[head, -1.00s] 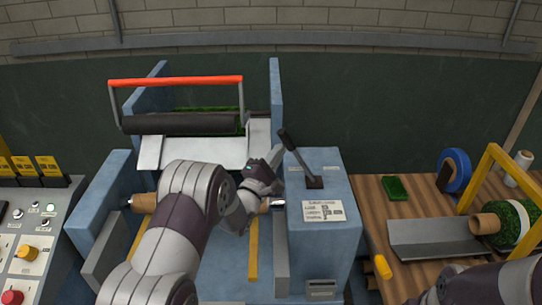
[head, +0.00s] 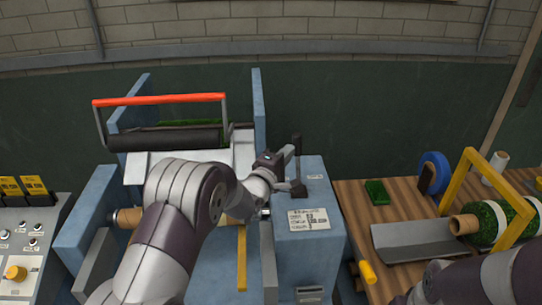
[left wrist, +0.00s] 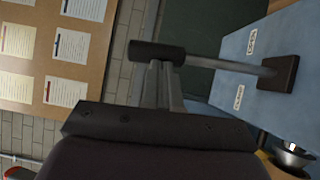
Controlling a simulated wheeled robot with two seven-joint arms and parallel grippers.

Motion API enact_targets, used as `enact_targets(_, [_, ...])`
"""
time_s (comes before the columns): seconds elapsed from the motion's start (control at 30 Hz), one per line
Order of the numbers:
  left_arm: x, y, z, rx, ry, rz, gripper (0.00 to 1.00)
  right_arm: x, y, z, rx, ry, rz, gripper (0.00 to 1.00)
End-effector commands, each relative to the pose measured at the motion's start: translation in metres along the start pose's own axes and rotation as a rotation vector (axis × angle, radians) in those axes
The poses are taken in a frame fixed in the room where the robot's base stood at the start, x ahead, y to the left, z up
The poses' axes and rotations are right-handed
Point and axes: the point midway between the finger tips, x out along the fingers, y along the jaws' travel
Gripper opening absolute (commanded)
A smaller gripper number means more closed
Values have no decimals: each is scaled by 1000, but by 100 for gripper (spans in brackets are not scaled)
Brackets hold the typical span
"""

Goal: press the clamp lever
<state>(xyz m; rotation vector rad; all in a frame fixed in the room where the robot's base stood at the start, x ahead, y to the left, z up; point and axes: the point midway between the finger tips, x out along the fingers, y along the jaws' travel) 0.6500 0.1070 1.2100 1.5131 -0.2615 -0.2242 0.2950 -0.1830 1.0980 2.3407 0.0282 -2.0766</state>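My right gripper is out of view; only part of that arm shows at the lower right.
A blue machine with a red-handled roller (head: 165,138) stands behind my left arm. A control panel (head: 22,250) is at the left. On the wooden table (head: 350,205) at the right are a grey trough (head: 415,246), a turf roll (head: 490,220) and a yellow frame (head: 452,190).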

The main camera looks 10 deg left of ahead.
Motion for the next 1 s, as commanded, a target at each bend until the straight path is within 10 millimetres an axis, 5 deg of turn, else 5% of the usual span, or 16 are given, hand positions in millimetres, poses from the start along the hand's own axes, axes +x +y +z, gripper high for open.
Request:
enact_targets(0.4, [34, -1, 51, 294, -1, -198, 0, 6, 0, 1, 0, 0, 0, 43])
enact_targets(1.0, [55, -10, 82, 289, 1, -195, 0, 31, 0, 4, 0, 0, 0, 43])
